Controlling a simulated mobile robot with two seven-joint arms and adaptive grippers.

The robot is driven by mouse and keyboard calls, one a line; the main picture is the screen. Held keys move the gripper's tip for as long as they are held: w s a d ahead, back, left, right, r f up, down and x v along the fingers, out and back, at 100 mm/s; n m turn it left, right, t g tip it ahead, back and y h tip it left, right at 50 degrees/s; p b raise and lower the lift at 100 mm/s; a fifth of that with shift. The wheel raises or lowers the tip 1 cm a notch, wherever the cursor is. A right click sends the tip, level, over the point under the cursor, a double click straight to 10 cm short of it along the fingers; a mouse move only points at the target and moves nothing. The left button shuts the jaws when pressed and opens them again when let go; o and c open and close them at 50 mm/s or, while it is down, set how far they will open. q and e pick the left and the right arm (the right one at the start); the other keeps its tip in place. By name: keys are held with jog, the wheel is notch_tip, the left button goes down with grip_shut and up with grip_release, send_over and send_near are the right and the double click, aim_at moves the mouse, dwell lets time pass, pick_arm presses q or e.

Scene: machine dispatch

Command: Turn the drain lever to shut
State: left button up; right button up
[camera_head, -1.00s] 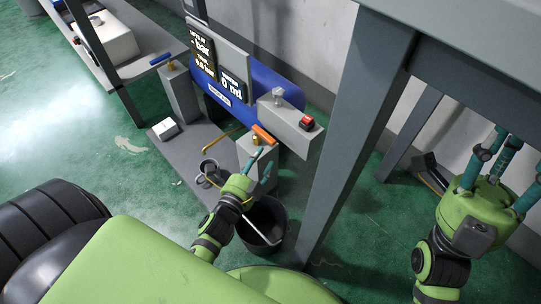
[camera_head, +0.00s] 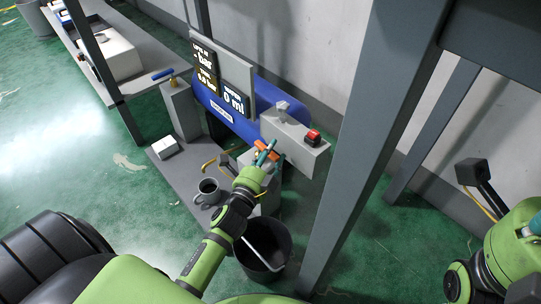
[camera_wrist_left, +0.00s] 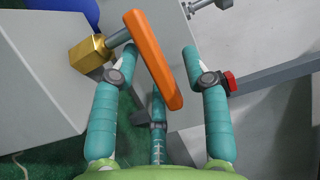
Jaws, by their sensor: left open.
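The drain lever is an orange bar, partly hidden by my fingers in the head view (camera_head: 262,145). In the left wrist view the orange lever (camera_wrist_left: 154,62) runs slantwise from the top down to the right, on a brass valve (camera_wrist_left: 88,54) on a grey block. My left gripper (camera_head: 266,154) is at the lever. In the left wrist view its teal fingers (camera_wrist_left: 150,54) are spread, with the lever between the left and right ones; contact is unclear. My right gripper (camera_head: 528,228) is cut off at the right edge, its fingers mostly out of view.
A black bucket (camera_head: 262,252) stands below the left arm, and a grey mug (camera_head: 208,190) beside it. A blue tank (camera_head: 243,112) with display panels stands behind. A grey box with a red switch (camera_head: 313,137) is right of the lever. A thick grey post (camera_head: 375,130) stands farther right.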

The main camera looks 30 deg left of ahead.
pick_arm(q)
grip_shut()
